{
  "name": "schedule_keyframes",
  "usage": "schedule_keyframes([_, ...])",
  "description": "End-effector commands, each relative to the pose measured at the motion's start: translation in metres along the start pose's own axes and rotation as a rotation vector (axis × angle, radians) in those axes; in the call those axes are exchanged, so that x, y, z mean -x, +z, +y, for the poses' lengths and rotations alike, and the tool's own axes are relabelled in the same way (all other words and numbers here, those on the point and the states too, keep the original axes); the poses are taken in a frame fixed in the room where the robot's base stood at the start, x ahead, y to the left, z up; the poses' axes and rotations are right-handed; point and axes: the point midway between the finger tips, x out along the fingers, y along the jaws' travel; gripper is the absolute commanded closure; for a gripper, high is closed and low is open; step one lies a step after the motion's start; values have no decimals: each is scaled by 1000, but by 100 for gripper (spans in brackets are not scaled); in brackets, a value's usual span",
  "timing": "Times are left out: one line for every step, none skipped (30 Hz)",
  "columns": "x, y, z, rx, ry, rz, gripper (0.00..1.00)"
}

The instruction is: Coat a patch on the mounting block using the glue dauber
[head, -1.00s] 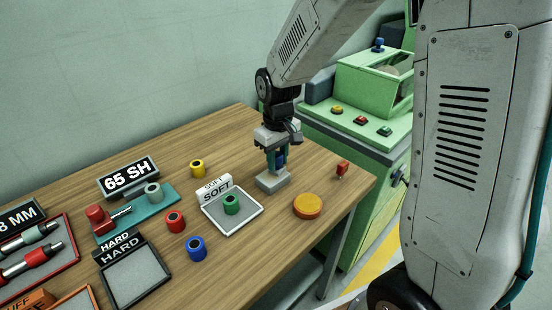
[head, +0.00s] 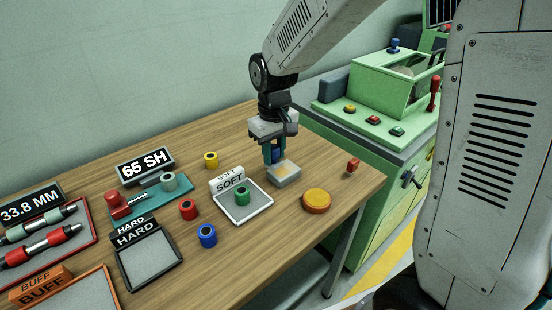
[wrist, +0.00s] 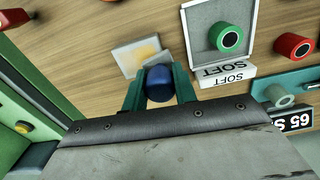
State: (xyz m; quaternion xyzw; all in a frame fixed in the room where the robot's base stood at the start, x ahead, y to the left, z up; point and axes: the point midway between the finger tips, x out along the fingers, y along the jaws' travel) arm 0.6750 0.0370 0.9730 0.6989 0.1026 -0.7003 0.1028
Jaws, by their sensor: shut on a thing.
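The mounting block (head: 286,176) is a pale grey block on the table with a yellowish glue patch on its top. It also shows in the wrist view (wrist: 127,58), with the patch near its right side. My gripper (head: 274,158) is shut on the blue glue dauber (head: 277,154), held upright at the block's back-left edge. In the wrist view the dauber (wrist: 159,83) shows as a dark blue round end between the teal fingers. Its tip is hidden, so I cannot tell whether it touches the block.
An orange disc (head: 316,200) and a small red piece (head: 352,165) lie to the block's right. The SOFT tray (head: 243,211) with a green roller (head: 242,195) is at its left. Yellow, red and blue rollers stand farther left. A green machine (head: 385,135) stands beyond the table.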

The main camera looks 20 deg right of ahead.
Motion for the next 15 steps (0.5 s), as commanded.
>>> schedule_keyframes([6,-1,0,0,0,3,100])
schedule_keyframes([8,-1,0,0,1,4,100])
schedule_keyframes([12,0,1,-1,0,3,100])
schedule_keyframes([14,0,1,-1,0,3,100])
schedule_keyframes([17,0,1,-1,0,3,100])
schedule_keyframes([21,0,1,-2,1,4,100])
schedule_keyframes([24,0,2,-2,1,4,100])
schedule_keyframes([26,0,2,-2,0,3,100])
schedule_keyframes([30,0,2,-3,0,3,100])
schedule_keyframes([32,0,2,-3,0,3,100])
schedule_keyframes([35,0,2,-3,1,4,100])
schedule_keyframes([38,0,2,-4,0,3,100])
schedule_keyframes([40,0,2,-4,0,3,100])
schedule_keyframes([42,0,3,-4,0,2,100])
schedule_keyframes([44,0,3,-4,0,2,100])
